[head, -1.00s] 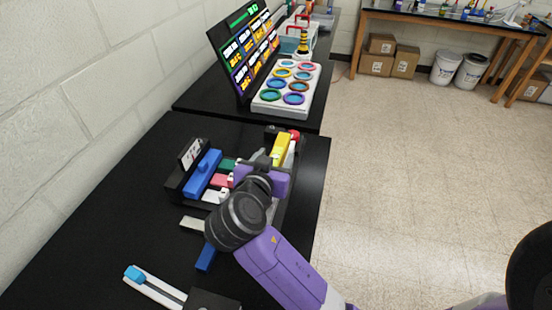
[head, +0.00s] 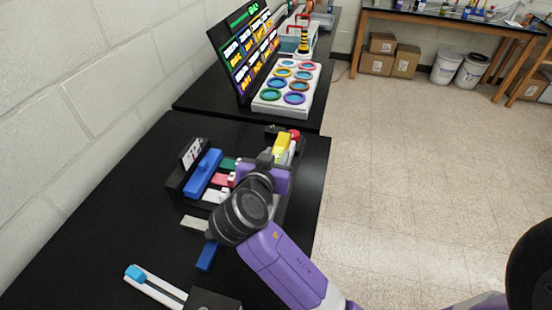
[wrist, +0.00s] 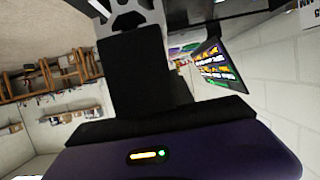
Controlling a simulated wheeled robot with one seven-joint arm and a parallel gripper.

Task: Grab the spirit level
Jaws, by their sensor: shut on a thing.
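The yellow bar that I take for the spirit level (head: 282,143) is at the back right of the black rack in the head view. My gripper (head: 265,160) is at its near end and shut on it. My wrist and purple gripper body cover the near part of the bar, so the exact grip is hidden. In the wrist view, a dark finger block fills the middle above my purple gripper body, and the spirit level cannot be made out.
A blue bar (head: 203,173) and red and white pieces lie in the rack left of my gripper. A red knob (head: 295,135) is just beyond. A blue block (head: 206,257) and a slider (head: 155,287) lie nearer. A tray of coloured rings (head: 287,85) stands behind.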

